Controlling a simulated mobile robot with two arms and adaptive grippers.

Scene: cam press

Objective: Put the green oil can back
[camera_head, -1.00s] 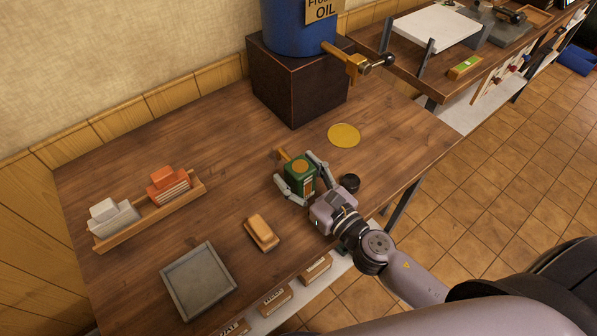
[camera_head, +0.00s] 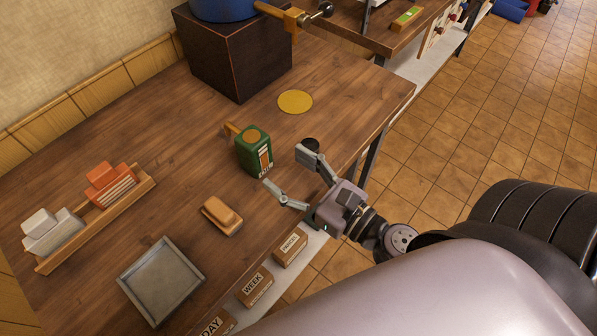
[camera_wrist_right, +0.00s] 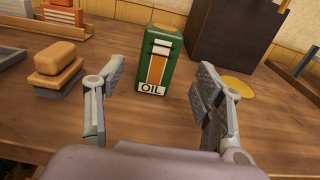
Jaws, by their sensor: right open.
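The green oil can (camera_head: 254,153) stands upright on the wooden table, with an orange-brown top and a label reading OIL. In the right wrist view the can (camera_wrist_right: 159,62) stands beyond and between the spread fingers. My right gripper (camera_head: 288,176) is open and empty, on the can's near right side and apart from it. A flat yellow disc (camera_head: 295,102) lies on the table behind the can, in front of a dark block (camera_head: 237,62). My left gripper is not in view.
A wooden-backed brush or block (camera_head: 222,215), a grey tray (camera_head: 162,282) and a wooden rack (camera_head: 100,222) with white and orange blocks are left. Labelled boxes (camera_head: 254,286) sit below the front edge.

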